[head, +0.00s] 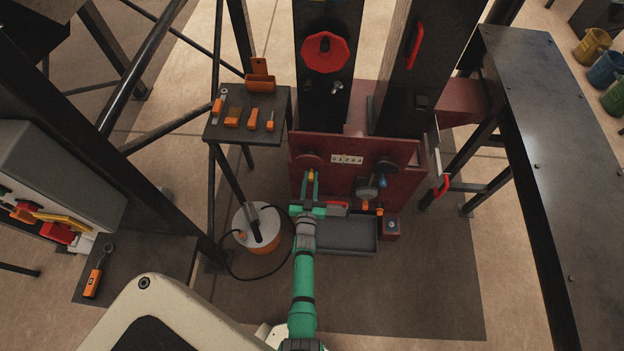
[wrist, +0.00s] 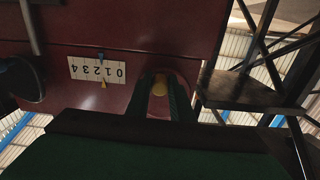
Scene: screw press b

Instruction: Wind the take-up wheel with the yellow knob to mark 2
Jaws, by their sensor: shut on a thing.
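The yellow knob (head: 311,175) is on the front of the dark red press, at the left of its panel. My green gripper (head: 311,182) is shut on it, one finger on each side. In the wrist view the knob (wrist: 159,88) shows between my two fingers (wrist: 160,95). The dark red take-up wheel (head: 310,160) is partly hidden behind my gripper. A white scale (head: 347,160) marked 0 to 4 is right of the wheel; it appears upside down in the wrist view (wrist: 97,70). There a yellow pointer (wrist: 103,84) stands between 1 and 2, and a blue marker (wrist: 100,55) is near 2.
A dark knob with a grey handle (head: 368,190) is right on the panel. A grey tray (head: 347,235) lies below. A small tool shelf (head: 237,125) stands left, and a white-and-orange drum (head: 257,230) is on the floor. A long dark bench (head: 550,130) is at right.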

